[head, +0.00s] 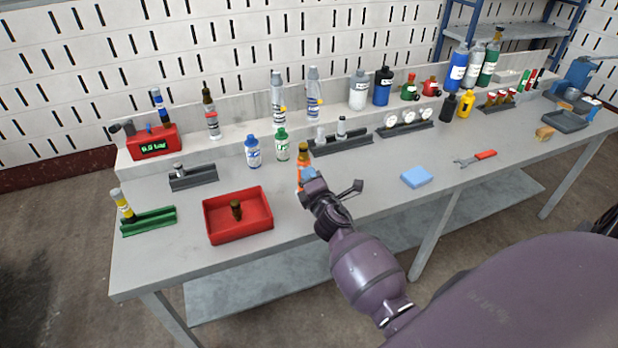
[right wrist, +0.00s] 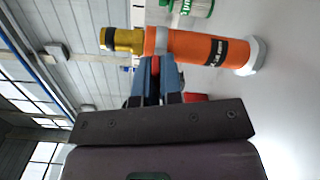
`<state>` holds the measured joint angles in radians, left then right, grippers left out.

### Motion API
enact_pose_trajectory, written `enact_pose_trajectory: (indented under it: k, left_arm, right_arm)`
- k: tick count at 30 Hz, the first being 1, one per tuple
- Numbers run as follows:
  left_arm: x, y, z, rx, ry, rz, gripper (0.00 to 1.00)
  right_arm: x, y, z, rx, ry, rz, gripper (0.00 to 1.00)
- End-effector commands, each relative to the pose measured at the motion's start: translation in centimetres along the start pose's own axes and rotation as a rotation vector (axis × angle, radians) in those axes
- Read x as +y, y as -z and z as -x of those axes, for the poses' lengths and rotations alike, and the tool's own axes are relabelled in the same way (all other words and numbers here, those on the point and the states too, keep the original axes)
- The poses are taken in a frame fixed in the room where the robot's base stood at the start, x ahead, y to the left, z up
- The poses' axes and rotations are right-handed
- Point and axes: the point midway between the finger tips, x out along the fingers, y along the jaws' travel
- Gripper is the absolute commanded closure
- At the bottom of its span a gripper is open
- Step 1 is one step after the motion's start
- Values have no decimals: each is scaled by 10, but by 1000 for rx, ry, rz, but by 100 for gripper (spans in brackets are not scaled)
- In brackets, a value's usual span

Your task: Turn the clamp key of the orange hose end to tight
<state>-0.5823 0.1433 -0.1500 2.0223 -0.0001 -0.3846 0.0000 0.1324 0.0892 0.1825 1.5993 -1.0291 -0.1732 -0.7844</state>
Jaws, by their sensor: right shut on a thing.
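The orange hose end (head: 301,167) stands upright on the bench, partly hidden by my right gripper (head: 310,177). In the right wrist view the orange hose end (right wrist: 190,46) lies across the picture, with a brass top, a grey clamp band, a dark label and a pale base. My right gripper (right wrist: 149,78) has its blue fingers shut on the small red clamp key (right wrist: 155,67) beside the band. The fingers hide most of the key, so its exact angle is hard to tell. My left gripper is not in view.
A green-capped bottle (head: 282,144) and a blue-capped bottle (head: 252,151) stand just behind. A red tray (head: 266,207) is to the left. A blue sponge-like block (head: 416,177) and a red-handled wrench (head: 476,158) lie to the right. The bench front between tray and block is mostly clear.

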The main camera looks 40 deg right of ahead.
Motion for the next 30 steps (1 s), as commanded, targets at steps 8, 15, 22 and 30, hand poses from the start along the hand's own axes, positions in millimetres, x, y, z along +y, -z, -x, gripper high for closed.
enact_pose_trajectory:
  k: [8, 15, 22, 30]
  left_arm:
    - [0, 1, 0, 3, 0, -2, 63]
    - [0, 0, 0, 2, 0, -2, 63]
    - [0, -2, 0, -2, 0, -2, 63]
    - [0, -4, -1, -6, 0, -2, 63]
  right_arm:
    - [0, 0, 0, -1, 1, -197, 100]
    - [0, 0, 0, 0, 0, -295, 100]
    - [0, 0, 0, 0, 0, -331, 100]
    - [0, 1, 0, 1, 0, -335, 100]
